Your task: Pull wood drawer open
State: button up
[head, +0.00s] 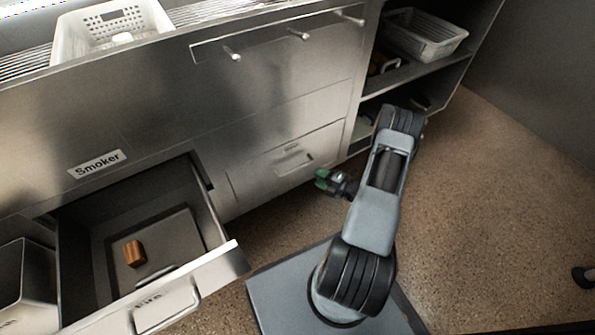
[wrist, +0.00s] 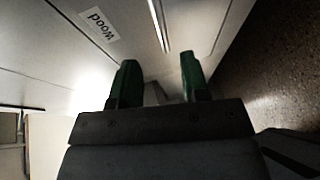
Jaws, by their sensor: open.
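The wood drawer (head: 260,176) is a grey metal front, shut flush in the counter, with a pale bar handle (head: 294,161). In the wrist view its "wood" label (wrist: 99,24) reads upside down at the upper left. A long pale strip that looks like the handle (wrist: 158,24) runs at the top centre. My gripper (head: 333,181) is in front of the drawer, just right of and below the handle in the head view. Its two green fingers (wrist: 157,82) are apart with nothing held between them. Whether they touch the drawer cannot be told.
An open drawer (head: 215,268) at the lower left holds a brown block (head: 134,253). A white perforated basket (head: 150,18) stands on the counter; another (head: 425,38) is on the right shelf. Several knobs line the upper front.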

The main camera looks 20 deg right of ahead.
aim_at(297, 167)
jog(key=shift+b+x, duration=1.75)
jog(key=shift+x, duration=3.75)
grip_shut()
